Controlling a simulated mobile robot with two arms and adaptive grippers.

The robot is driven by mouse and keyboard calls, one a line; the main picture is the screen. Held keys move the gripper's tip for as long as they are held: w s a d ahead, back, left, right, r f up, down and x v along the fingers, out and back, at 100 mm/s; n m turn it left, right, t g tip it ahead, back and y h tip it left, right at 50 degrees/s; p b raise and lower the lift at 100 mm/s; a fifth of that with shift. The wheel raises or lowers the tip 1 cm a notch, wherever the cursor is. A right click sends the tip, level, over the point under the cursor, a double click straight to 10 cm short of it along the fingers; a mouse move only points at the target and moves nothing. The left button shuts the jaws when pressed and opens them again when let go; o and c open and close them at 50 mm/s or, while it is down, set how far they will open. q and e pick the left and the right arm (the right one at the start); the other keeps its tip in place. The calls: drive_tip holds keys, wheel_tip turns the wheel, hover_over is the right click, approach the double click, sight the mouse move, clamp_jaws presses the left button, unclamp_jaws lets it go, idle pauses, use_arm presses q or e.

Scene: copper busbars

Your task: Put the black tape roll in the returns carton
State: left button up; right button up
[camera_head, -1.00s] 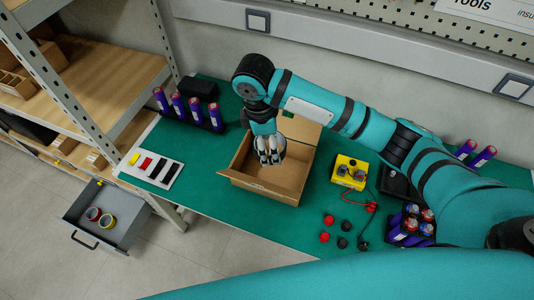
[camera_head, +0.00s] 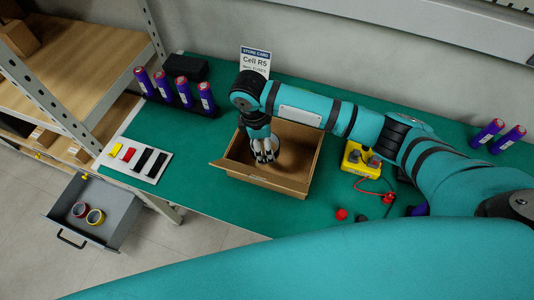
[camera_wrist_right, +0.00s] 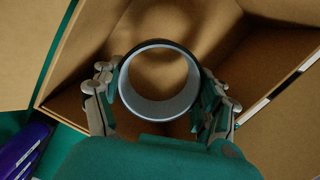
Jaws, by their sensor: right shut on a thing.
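The returns carton (camera_head: 296,188) is an open brown cardboard box on the green bench mat, with its flaps folded out. My right gripper (camera_head: 264,155) reaches down into the carton's left part from above. In the right wrist view, my right gripper (camera_wrist_right: 160,100) is shut on the black tape roll (camera_wrist_right: 184,48), a ring with a dark outside and a pale grey inner wall. Carton walls and floor surround it in that view. In the head view the roll is mostly hidden by the fingers. My left gripper does not show.
Purple cells (camera_head: 184,92) stand in a black rack left of the carton. A white tray (camera_head: 136,162) holds coloured pieces. An open drawer (camera_head: 112,205) holds a red and a yellow roll. A yellow box (camera_head: 352,163) with red leads stands right of the carton.

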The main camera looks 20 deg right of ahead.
drive_tip(key=shift+f, duration=2.5)
drive_tip(key=o, duration=1.2)
drive_tip(key=shift+f, duration=0.1)
wheel_tip(320, 180, up, 12)
drive_tip(key=a, duration=0.1)
drive_tip(key=shift+w+a+b, duration=0.2)
drive_tip(key=shift+a+b, duration=0.15)
drive_tip(key=shift+a, duration=0.05)
